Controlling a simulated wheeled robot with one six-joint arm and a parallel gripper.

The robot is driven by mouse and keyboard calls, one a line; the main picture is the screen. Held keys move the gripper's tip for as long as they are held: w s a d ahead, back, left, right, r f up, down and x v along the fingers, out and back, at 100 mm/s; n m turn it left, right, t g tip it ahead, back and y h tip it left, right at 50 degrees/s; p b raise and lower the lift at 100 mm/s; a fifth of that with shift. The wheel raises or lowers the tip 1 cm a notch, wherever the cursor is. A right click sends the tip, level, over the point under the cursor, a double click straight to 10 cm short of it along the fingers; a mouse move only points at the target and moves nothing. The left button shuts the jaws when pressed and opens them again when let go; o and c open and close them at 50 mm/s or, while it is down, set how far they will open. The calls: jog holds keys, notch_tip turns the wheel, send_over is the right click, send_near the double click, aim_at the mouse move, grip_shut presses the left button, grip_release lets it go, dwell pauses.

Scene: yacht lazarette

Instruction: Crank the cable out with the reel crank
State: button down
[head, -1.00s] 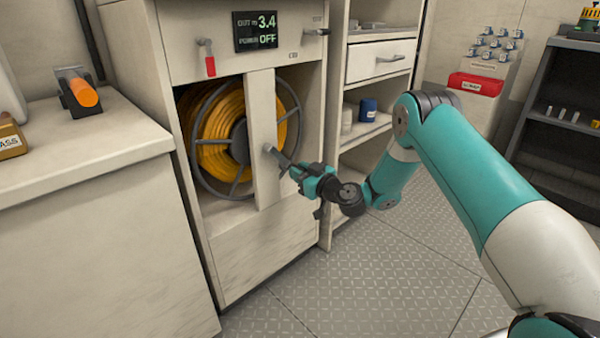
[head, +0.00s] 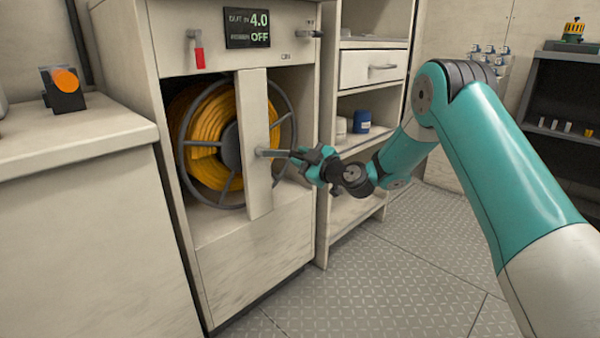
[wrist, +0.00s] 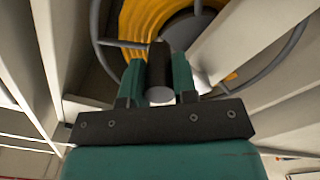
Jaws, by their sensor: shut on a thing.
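The reel (head: 232,150) with yellow cable (head: 201,122) sits in the cabinet opening behind a pale upright post (head: 257,110). The reel crank (head: 275,153) comes out of the post, its arm pointing right and nearly level. My gripper (head: 312,164) is at the crank's outer end. In the wrist view, the two teal fingers of my gripper (wrist: 160,82) are shut on the dark crank handle (wrist: 160,62), one on each side.
A red-handled lever (head: 199,52) hangs on the panel above the reel. A counter (head: 70,135) with an orange-ended tool (head: 64,82) stands at left. Shelves with a drawer (head: 374,68) and a blue container (head: 363,113) stand right of the cabinet. The patterned floor (head: 370,275) is clear.

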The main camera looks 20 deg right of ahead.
jog(key=shift+r+n, duration=0.3)
jog(key=c, duration=0.9)
grip_release()
jog(key=b+v, duration=0.4)
jog(key=v, duration=1.3)
jog(key=shift+s+d, duration=0.15)
jog(key=shift+s, duration=0.05)
